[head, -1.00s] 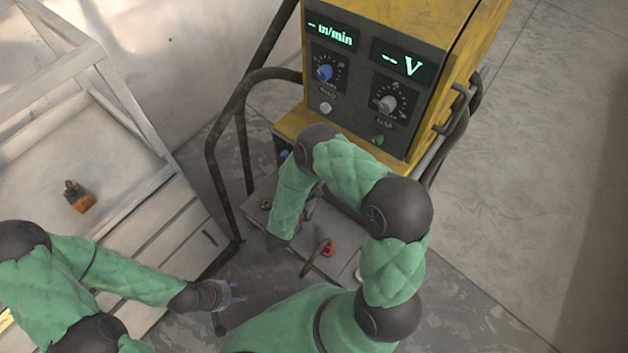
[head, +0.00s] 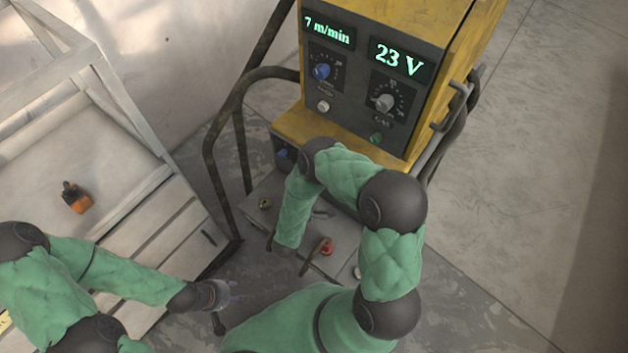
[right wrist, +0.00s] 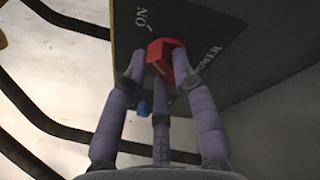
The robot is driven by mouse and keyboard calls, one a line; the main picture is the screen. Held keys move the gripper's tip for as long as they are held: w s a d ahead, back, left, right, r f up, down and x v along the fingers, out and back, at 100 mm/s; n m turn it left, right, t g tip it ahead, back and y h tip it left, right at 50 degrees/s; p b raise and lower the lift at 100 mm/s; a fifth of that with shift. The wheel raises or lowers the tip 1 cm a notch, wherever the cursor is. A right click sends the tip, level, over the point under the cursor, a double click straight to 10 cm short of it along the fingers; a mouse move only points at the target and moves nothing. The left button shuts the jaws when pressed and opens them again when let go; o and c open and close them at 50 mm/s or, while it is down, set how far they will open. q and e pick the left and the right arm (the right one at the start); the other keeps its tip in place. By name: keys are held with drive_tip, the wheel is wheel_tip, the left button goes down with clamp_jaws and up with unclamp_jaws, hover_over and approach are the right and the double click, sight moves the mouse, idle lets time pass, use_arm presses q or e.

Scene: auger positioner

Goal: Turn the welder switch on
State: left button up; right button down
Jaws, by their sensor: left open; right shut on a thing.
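The welder (head: 395,25) is a yellow cabinet with a dark front panel, at the top of the head view. Its displays are lit and read 7 m/min (head: 328,30) and 23 V (head: 401,60). In the right wrist view, a red switch knob (right wrist: 164,55) sits on a dark panel lettered ON and POWER. My right gripper (right wrist: 160,78) is shut on this knob, its fingers around it; the head view does not clearly show this gripper. The knob's exact angle is hard to read. My left gripper (head: 227,303) is open and empty at the lower left of the head view.
The front panel also has a blue dial (head: 322,71) and a grey dial (head: 385,102). Dark tubular rails (head: 212,150) stand beside the welder. A light metal table (head: 60,165) with a small orange-and-black object (head: 77,199) stands at the left. Floor at the right is clear.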

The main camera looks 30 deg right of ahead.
idle(0.4)
drive_tip(key=c, duration=1)
unclamp_jaws()
drive_tip(key=shift+s+a, duration=0.1)
drive_tip(key=v, duration=1.1)
drive_tip(key=shift+s+a, duration=0.3)
drive_tip(key=shift+f, duration=0.15)
